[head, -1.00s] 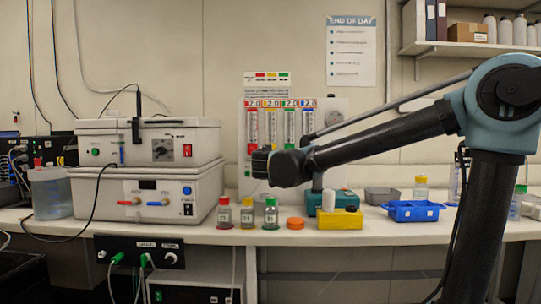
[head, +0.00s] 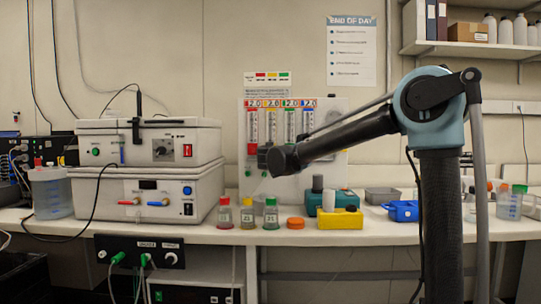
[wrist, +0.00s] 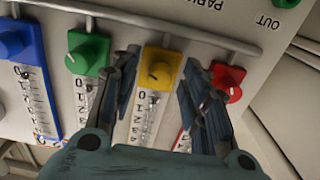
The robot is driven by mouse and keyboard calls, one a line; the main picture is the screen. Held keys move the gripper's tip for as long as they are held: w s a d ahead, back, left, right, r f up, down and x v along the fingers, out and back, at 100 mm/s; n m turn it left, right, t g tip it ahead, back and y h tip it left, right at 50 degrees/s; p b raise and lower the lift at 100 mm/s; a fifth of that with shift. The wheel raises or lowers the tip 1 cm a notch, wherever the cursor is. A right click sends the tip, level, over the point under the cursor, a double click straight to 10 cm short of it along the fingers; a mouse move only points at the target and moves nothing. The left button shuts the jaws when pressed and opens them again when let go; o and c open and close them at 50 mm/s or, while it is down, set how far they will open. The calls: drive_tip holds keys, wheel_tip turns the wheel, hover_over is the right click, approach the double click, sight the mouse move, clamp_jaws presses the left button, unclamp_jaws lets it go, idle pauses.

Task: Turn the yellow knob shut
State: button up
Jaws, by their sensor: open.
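The yellow knob (wrist: 160,68) sits on a yellow block of the flowmeter panel in the wrist view, with a numbered scale tube beside it. My gripper (wrist: 159,76) is open. Its two fingers stand on either side of the yellow knob, with a gap visible on each side. I cannot tell how far the fingertips are from the panel face. In the head view my arm's dark end covers the lower part of the panel (head: 336,168), and the yellow knob is hidden there.
In the wrist view a red knob (wrist: 228,79) is close to the right finger and a green knob (wrist: 88,52) close to the left one. A blue knob (wrist: 14,42) is farther left. Capped bottles (head: 247,215) and a yellow block (head: 340,219) stand on the bench below.

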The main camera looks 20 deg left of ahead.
drive_tip(key=shift+w, duration=0.3)
clamp_jaws()
drive_tip(key=n, duration=0.4)
idle(0.3)
unclamp_jaws()
